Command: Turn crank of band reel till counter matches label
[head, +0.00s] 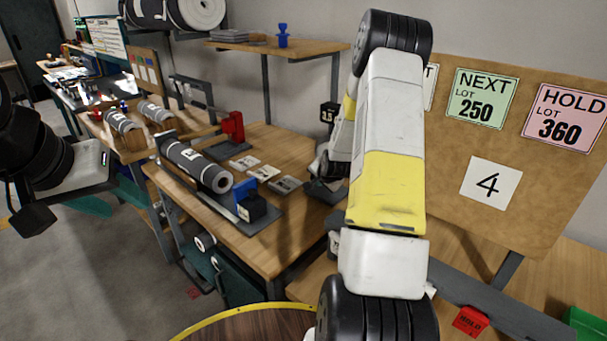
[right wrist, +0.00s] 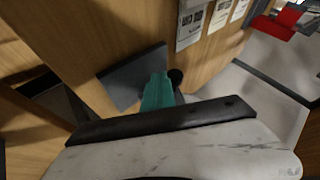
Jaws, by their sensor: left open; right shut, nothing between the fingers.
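A dark grey roll (head: 195,165) lies on a low stand on the wooden bench, with a blue block (head: 245,188) and a black box (head: 252,208) at its near end. A small black box with pale digits (head: 328,113), perhaps the counter, stands behind my right arm; its number is too small to read surely. My right gripper (head: 325,172) is shut and empty, partly hidden behind its own arm. In the right wrist view, a teal post (right wrist: 158,93) with a black knob (right wrist: 175,76) stands just beyond it; whether they touch is unclear. My left gripper (head: 50,195) is open at the left edge, away from the bench.
A board holds a green label reading NEXT LOT 250 (head: 482,98), a pink HOLD LOT 360 label (head: 567,117) and a white card with 4 (head: 490,184). A red clamp-like part (head: 232,125) and flat cards (head: 262,170) are on the bench (head: 275,250). Floor is open at left.

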